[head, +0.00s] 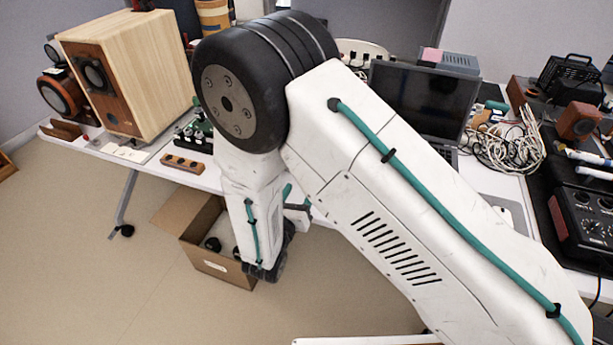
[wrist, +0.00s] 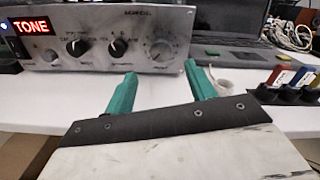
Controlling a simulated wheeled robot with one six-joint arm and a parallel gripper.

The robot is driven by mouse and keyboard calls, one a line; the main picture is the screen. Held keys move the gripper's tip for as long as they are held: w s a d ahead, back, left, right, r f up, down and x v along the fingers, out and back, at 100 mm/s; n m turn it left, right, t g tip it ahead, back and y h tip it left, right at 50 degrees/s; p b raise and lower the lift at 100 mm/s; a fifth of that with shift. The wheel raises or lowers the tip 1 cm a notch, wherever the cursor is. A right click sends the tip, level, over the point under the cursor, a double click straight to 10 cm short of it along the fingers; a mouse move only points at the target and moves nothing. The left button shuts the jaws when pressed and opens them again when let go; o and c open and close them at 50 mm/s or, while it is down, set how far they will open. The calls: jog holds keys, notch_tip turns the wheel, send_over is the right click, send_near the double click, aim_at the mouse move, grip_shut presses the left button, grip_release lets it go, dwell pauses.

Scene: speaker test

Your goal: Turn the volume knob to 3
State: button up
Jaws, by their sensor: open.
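In the wrist view a grey metal unit (wrist: 100,18) stands on the white table, with a red lit "TONE" display at its left. Its front has several knobs. Two are black pointer knobs (wrist: 98,46), and at the right is a larger silver knob (wrist: 160,48) with a ring of marks around it. The lettering is too small to tell which is the volume knob or its setting. My gripper (wrist: 160,76) is open, its teal fingers apart and empty, in front of and below the silver knob.
A laptop (head: 422,100) and tangled white cables (head: 510,146) lie right of my arm. A wooden speaker (head: 150,70) stands at the left. A cardboard box (head: 217,268) is on the floor below.

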jog(key=x, duration=0.6)
jog(key=shift+w+d, duration=0.15)
jog(key=shift+w, duration=0.15)
jog(key=c, duration=1)
jog(key=shift+o, duration=0.2)
